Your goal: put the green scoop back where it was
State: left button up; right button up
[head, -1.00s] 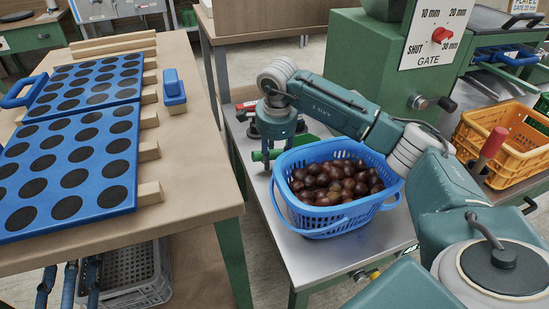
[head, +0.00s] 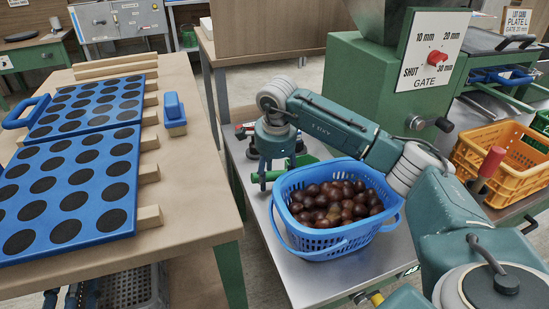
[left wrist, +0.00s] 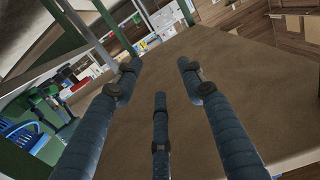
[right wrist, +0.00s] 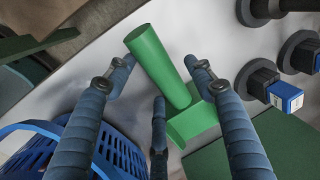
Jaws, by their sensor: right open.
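The green scoop (head: 308,162) lies on the steel table (head: 345,280), behind the blue basket in the head view, partly hidden by my right gripper. In the right wrist view its round green handle (right wrist: 160,62) and its squarish body (right wrist: 198,124) show clearly. My right gripper (head: 275,172) hangs over the scoop. Its fingers are open, with the handle showing between them in the right wrist view (right wrist: 160,66); I cannot tell whether they touch it. My left gripper (left wrist: 160,66) is open with nothing between its fingers.
A blue basket (head: 320,250) of chestnuts stands right beside my right gripper. Dark knobs or fittings, one with a blue block (right wrist: 286,97), are near the scoop. A wooden table (head: 190,190) at left holds blue perforated boards and a blue-handled brush (head: 174,110).

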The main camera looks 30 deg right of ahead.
jog(key=r, duration=0.3)
jog(key=r+p, duration=0.1)
jog(key=shift+s+a+r, duration=0.2)
jog(key=shift+s+r, duration=0.15)
jog(key=shift+r, duration=0.05)
pick_arm(q)
jog(key=s+a+f+g+y, duration=0.1)
jog(key=s+f+g, duration=0.2)
jog(key=f, duration=0.3)
jog(key=s+a+f+g+y+p, duration=0.1)
jog(key=s+a+f+g, duration=0.1)
jog(key=f, duration=0.5)
jog(key=shift+s+a+g, duration=0.3)
jog(key=shift+s+g, duration=0.6)
jog(key=shift+g, duration=0.2)
pick_arm(e)
notch_tip(320, 180, up, 6)
jog(key=s, duration=0.1)
jog(key=shift+a, duration=0.25)
pick_arm(q)
jog(key=shift+f, duration=0.1)
pick_arm(e)
jog(key=shift+s, duration=0.1)
